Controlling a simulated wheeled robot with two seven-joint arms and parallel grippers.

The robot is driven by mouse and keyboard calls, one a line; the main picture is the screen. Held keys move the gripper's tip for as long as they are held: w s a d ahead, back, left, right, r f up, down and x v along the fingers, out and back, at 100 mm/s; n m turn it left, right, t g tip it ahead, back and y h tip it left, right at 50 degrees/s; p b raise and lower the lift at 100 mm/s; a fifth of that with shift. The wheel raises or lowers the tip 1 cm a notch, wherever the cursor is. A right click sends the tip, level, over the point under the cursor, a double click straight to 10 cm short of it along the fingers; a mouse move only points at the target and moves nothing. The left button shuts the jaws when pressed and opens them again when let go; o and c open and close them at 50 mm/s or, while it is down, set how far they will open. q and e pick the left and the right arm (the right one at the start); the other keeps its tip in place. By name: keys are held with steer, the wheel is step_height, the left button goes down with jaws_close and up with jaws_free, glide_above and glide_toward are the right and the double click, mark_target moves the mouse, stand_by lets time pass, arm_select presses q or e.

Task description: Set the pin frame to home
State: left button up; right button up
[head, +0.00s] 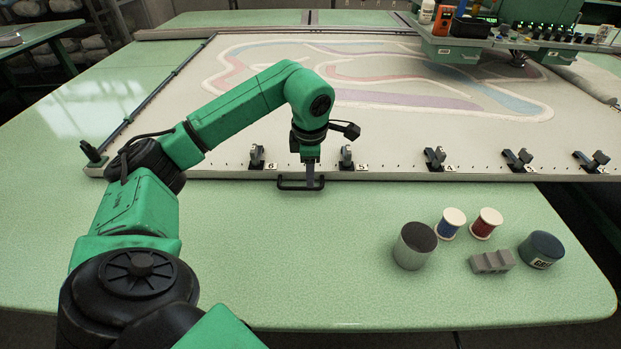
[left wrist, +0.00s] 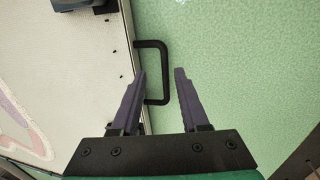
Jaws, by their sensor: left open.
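The pin frame (head: 230,166) is a wide pale cloth-covered frame on the green table, with a coloured loop design. A black U-shaped handle (head: 287,185) sticks out from its front edge. The handle (left wrist: 166,62) and frame edge also show in the left wrist view. My left gripper (head: 312,178) points down at the handle. In the left wrist view my left gripper (left wrist: 160,72) is open, and the handle's outer bar appears between its two fingers. I cannot tell whether the fingertips are low enough to be around the bar. My right gripper is not in view.
Several numbered clamps (head: 435,157) line the frame's front edge. A grey cup (head: 414,247), blue spool (head: 450,224), red spool (head: 486,224), grey block (head: 491,262) and dark blue tin (head: 541,250) stand front right. A green gantry head (head: 470,47) is over the back right. The front-left table is clear.

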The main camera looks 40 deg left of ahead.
arm_select(q)
step_height(320, 180, up, 11)
steer(key=s+d+p, duration=0.1)
steer(key=shift+s+f, duration=0.2)
steer(key=shift+s, duration=0.05)
steer(key=shift+d+f, duration=0.1)
